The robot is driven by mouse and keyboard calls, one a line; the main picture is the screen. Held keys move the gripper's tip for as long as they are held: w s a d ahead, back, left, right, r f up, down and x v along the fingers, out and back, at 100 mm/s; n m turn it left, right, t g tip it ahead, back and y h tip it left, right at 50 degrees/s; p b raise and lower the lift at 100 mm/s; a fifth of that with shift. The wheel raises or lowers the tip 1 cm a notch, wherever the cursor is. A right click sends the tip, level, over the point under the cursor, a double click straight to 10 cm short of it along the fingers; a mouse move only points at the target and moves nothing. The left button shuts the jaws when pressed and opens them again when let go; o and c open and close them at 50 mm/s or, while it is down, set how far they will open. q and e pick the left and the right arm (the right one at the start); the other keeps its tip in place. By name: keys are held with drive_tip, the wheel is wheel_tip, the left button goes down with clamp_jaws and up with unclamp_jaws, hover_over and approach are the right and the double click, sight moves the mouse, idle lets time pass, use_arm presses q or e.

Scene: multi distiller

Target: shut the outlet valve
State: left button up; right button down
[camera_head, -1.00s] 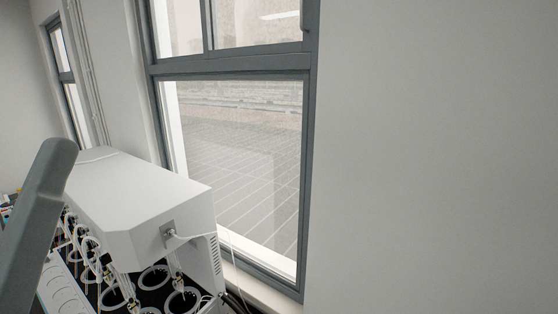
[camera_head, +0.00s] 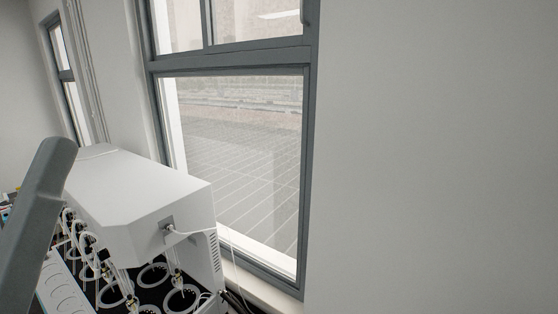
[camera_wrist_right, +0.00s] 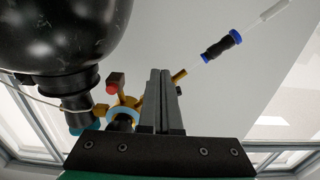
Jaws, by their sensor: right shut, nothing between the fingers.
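In the right wrist view, a brass valve assembly (camera_wrist_right: 123,104) with a red-tipped part (camera_wrist_right: 113,86) and a pale blue ring sits beside a large black rounded vessel (camera_wrist_right: 60,35). My right gripper (camera_wrist_right: 160,73) is shut and empty. Its fingers overlap the assembly's right side in the picture; I cannot tell whether they touch it. A brass stub (camera_wrist_right: 179,75) shows just right of the fingers, in line with a black and blue fitting (camera_wrist_right: 221,46). Which part is the outlet valve's handle is unclear. Neither gripper shows in the head view.
In the head view, the white distiller housing (camera_head: 140,190) stands by the window (camera_head: 240,150), with white rings and tubes (camera_head: 153,275) at its front. A bare wall (camera_head: 435,150) fills the right. In the wrist view, a thin cable (camera_wrist_right: 35,97) runs to the vessel's neck.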

drive_tip(key=shift+w+a+r+p, duration=0.2)
drive_tip(key=shift+r+p, duration=0.35)
drive_tip(key=shift+p, duration=0.45)
idle(0.9)
drive_tip(key=shift+a, duration=0.1)
idle(0.5)
drive_tip(key=shift+w+a+p, duration=0.4)
drive_tip(key=shift+a+p, duration=0.25)
drive_tip(key=shift+p, duration=1.2)
drive_tip(key=v, duration=0.6)
drive_tip(key=shift+a+f, duration=0.2)
drive_tip(key=shift+f, duration=0.2)
drive_tip(key=shift+w, duration=0.1)
